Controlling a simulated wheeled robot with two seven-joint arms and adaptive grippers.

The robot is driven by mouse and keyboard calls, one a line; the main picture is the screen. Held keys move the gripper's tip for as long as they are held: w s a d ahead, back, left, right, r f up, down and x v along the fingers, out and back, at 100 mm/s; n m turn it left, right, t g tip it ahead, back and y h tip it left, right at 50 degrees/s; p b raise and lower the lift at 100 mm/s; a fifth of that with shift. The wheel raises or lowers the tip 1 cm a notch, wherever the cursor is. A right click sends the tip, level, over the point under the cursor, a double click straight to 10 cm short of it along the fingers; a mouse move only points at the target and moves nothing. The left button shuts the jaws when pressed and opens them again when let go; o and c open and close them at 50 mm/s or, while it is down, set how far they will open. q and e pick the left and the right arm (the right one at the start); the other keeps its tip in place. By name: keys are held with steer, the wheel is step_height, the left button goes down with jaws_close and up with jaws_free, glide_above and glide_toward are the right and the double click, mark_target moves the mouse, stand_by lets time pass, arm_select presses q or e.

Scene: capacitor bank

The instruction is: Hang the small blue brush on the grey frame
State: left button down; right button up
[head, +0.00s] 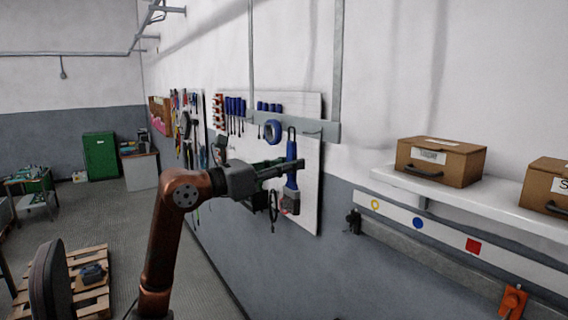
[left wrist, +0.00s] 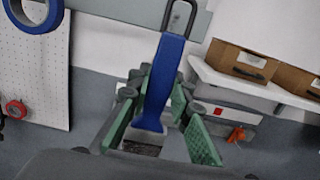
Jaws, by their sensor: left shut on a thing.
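The small blue brush (head: 291,180) is upright, with its wire loop at the top and its bristles down. In the left wrist view the brush (left wrist: 161,80) stands between the green finger pads. My left gripper (head: 282,168) is shut on its handle. The grey frame (head: 332,131) has a horizontal bar with small hooks and two vertical posts on the wall. The brush's loop overlaps the bar in the head view; I cannot tell whether it is on a hook. The bar (left wrist: 130,10) also shows behind the loop in the left wrist view. My right gripper is not in view.
A blue tape roll (head: 273,132) hangs on the bar left of the brush. Behind is a white pegboard (head: 312,190) with tools. On the right a white shelf (head: 470,204) carries cardboard boxes (head: 440,161). A pallet (head: 92,270) lies on the floor at lower left.

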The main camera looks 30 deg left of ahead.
arm_select(q)
steer(key=w+d+f+p, duration=0.1)
steer(key=w+d, duration=0.1)
steer(key=w, duration=0.3)
steer(key=shift+w+d+f, duration=0.15)
steer(key=shift+w, duration=0.1)
stand_by(0.5)
stand_by(0.6)
steer(key=c, duration=1.7)
jaws_free()
